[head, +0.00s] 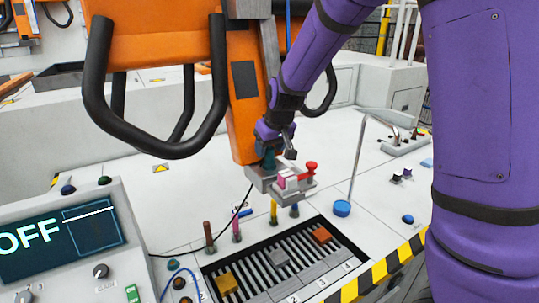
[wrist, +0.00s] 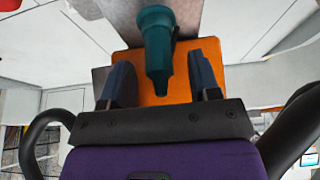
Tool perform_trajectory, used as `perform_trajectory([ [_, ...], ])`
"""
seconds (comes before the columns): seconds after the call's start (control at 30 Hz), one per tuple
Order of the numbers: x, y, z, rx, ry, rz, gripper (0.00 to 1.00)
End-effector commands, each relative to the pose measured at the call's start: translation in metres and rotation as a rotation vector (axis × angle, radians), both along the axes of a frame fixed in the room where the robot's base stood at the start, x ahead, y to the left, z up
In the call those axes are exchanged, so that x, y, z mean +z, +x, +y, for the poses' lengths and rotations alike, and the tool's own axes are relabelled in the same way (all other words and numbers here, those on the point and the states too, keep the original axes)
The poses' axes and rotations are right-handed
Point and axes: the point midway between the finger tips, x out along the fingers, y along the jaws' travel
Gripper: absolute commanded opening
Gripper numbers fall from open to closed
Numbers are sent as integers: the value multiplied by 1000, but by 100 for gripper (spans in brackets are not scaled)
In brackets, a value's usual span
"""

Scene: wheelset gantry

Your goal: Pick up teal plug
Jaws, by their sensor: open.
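The teal plug (wrist: 157,45) stands between the two dark fingers of my gripper (wrist: 162,72) in the wrist view, its narrow end towards the palm. Gaps show on both sides of its narrow end, and the fingers are open. In the head view the plug (head: 268,160) sits on a grey bracket (head: 262,180) at the foot of the orange post, and my gripper (head: 276,148) is right at it, partly hiding it.
Below is a slotted tray (head: 298,277) with several coloured blocks. The orange post (head: 243,95) and black hoop handles (head: 97,85) stand close on the left.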

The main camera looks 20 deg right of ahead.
Motion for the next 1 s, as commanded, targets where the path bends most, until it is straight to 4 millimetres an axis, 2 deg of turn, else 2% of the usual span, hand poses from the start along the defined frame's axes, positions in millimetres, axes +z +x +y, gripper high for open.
perform_trajectory([
  [0.1,-8,3,0,-1,0,0,56],
  [0.37,-9,4,0,0,0,-1,56],
  [0.6,-9,4,1,0,0,-1,2],
  [1.0,-4,4,1,-1,1,-2,2],
])
